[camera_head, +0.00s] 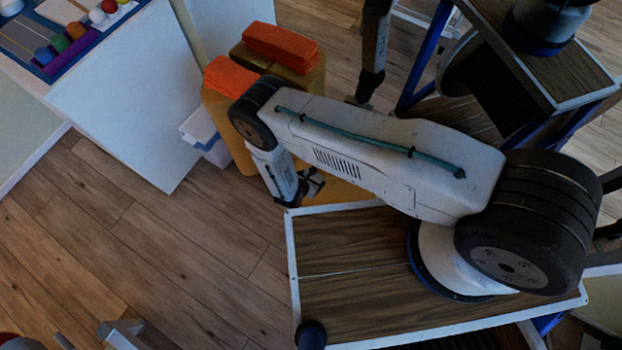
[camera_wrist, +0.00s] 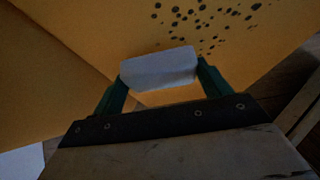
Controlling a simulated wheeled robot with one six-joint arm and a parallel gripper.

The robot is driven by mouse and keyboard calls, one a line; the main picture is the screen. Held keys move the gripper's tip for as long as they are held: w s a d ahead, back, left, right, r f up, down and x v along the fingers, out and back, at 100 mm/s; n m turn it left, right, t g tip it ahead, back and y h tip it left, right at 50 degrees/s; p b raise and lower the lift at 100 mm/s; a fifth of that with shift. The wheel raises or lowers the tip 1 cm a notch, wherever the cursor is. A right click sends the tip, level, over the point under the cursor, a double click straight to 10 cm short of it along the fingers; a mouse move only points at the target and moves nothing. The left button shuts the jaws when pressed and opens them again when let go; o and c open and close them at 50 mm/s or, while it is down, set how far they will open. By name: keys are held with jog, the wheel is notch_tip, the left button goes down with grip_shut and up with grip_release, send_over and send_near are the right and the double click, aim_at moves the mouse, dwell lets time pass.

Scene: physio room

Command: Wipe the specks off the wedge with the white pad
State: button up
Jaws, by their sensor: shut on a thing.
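The wedge (camera_wrist: 270,55) is yellow-orange and fills much of the wrist view. A cluster of dark specks (camera_wrist: 176,11) is on its face, at the top middle of that view. My gripper (camera_wrist: 161,74) is shut on the white pad (camera_wrist: 158,66), one green finger at each end. The pad is just below the specks in the picture; I cannot tell whether it touches the wedge. In the head view my gripper (camera_head: 312,184) is low beside yellow surfaces (camera_head: 343,191), partly hidden by my arm. The pad and specks cannot be made out there.
Orange folded items (camera_head: 280,46) lie on yellow blocks (camera_head: 307,80) behind my arm. A small white bin (camera_head: 203,130) stands left of them. A white cabinet (camera_head: 130,95) carries a tray of coloured jars (camera_head: 75,30). The wooden floor (camera_head: 150,240) at lower left is mostly clear.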

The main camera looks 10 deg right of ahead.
jog(key=shift+w+d+f, duration=0.3)
jog(key=shift+w+d, duration=0.3)
jog(key=shift+w, duration=0.15)
dwell(0.4)
jog(key=shift+s, duration=0.1)
